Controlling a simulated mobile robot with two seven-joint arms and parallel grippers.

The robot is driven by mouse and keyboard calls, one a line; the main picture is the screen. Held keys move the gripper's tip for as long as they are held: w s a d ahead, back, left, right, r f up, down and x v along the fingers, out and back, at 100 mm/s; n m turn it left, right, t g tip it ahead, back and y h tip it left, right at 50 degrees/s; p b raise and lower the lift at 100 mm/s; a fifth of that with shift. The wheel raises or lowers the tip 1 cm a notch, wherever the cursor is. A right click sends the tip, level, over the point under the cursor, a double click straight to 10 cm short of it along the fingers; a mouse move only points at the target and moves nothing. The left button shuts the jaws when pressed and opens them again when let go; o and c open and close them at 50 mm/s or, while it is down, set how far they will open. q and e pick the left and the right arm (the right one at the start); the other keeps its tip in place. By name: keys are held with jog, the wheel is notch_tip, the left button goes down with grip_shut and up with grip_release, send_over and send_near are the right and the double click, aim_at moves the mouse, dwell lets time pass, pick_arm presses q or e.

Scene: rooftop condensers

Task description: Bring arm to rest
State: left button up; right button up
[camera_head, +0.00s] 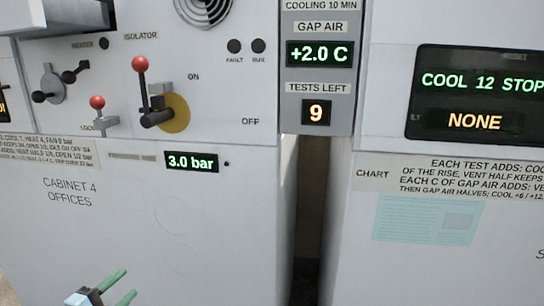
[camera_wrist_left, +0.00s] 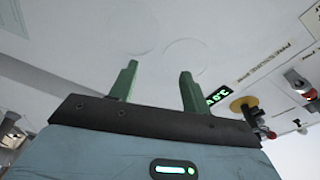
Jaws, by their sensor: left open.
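My left gripper (camera_head: 118,288) shows at the bottom left of the head view, low in front of the white front of cabinet 4 (camera_head: 70,230). Its two green fingers are apart with nothing between them. In the left wrist view the same gripper (camera_wrist_left: 157,80) points at a pale panel with faint circle outlines, and its fingers are open and empty. Whether the fingertips touch the panel I cannot tell. My right gripper is in neither view.
Above the gripper are a red-knobbed isolator lever (camera_head: 140,90) on a yellow disc, a smaller red-knobbed lever (camera_head: 98,112) and a 3.0 bar display (camera_head: 191,162). A dark gap (camera_head: 307,220) separates the cabinets. A right cabinet display (camera_head: 478,97) reads COOL 12 STOP, NONE.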

pick_arm(q)
jog(key=s+d+f+n+g+y, duration=0.2)
jog(key=s+d+f+n, duration=0.4)
jog(key=s+f, duration=0.55)
jog(key=s+d+f+n+g, duration=0.2)
jog(key=s+d+f+n, duration=0.1)
jog(key=s, duration=0.4)
jog(key=s+d+f+n+g+p, duration=0.1)
jog(key=s+d+f+n+g, duration=0.1)
jog(key=s+d+f, duration=0.3)
jog(key=s+d+f+n+g, duration=0.2)
jog(key=s+d+f+n, duration=0.2)
jog(key=s, duration=0.7)
jog(key=shift+s+d+f+n+y+p, duration=0.25)
jog(key=shift+d+f+n, duration=0.2)
jog(key=shift+f, duration=0.4)
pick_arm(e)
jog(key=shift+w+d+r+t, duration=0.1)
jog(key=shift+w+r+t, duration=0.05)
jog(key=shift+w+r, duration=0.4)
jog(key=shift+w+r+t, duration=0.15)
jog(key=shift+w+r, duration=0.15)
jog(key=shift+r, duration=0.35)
